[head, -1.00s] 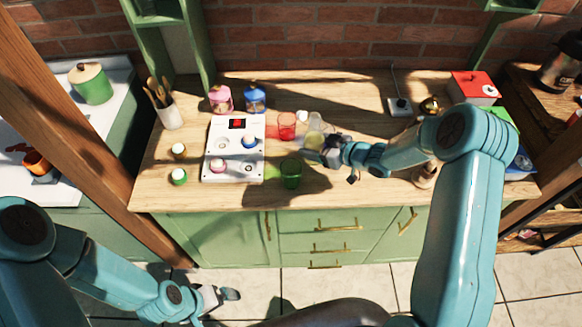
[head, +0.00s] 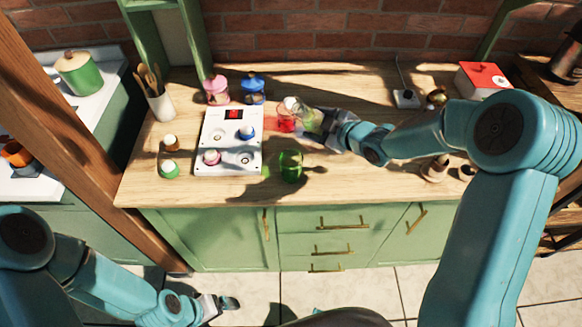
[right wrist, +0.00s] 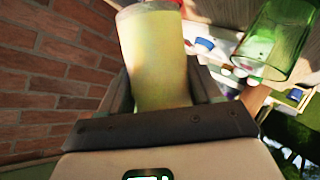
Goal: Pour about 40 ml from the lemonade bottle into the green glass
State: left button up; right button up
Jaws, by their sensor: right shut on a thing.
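The lemonade bottle (head: 309,119) is held in my right gripper (head: 326,126), above the table; its pale yellow contents fill much of the right wrist view (right wrist: 158,60). The gripper is shut around its body, with a finger on each side. In the head view the bottle appears tilted to the left; its mouth is hard to make out. The green glass (head: 290,166) stands upright on the table, nearer the front edge, below and left of the gripper. It also shows in the right wrist view (right wrist: 272,42). My left gripper (head: 229,303) hangs low before the cabinet; its jaws are unclear.
A red glass (head: 286,119) stands just left of the bottle. A white panel with knobs (head: 229,152) lies further left, with small jars (head: 169,169) beside it. Pink (head: 217,90) and blue (head: 252,90) canisters stand behind. Bare wood lies right of the green glass.

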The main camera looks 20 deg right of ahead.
jog(key=n+b, duration=0.1)
jog(key=b, duration=0.1)
jog(key=d+r+n+t+h+b, duration=0.1)
jog(key=b, duration=0.1)
jog(key=shift+w+d+r, duration=0.25)
jog(key=shift+w+r, duration=0.05)
jog(key=shift+w, duration=0.1)
jog(key=b, duration=0.3)
jog(key=d+f+n+h+b, duration=0.1)
jog(key=b, duration=0.3)
jog(key=shift+w+n+t, duration=0.25)
jog(key=shift+n+t, duration=0.05)
jog(key=shift+t, duration=0.1)
jog(key=shift+s+d+n+h+b, duration=0.1)
jog(key=shift+s+n+h+b, duration=0.15)
jog(key=shift+b, duration=0.3)
jog(key=shift+w+d+f+t+b, duration=0.2)
jog(key=shift+f+t+b, duration=0.1)
jog(key=shift+b, duration=0.15)
jog(key=shift+w+n+b, duration=0.1)
jog(key=shift+n+b, duration=0.15)
jog(key=shift+b, duration=0.15)
jog(key=shift+r+h+b, duration=0.15)
jog(key=shift+h+b, duration=0.2)
jog(key=shift+b, duration=0.65)
jog(key=shift+r+n, duration=0.1)
jog(key=shift+n, duration=0.2)
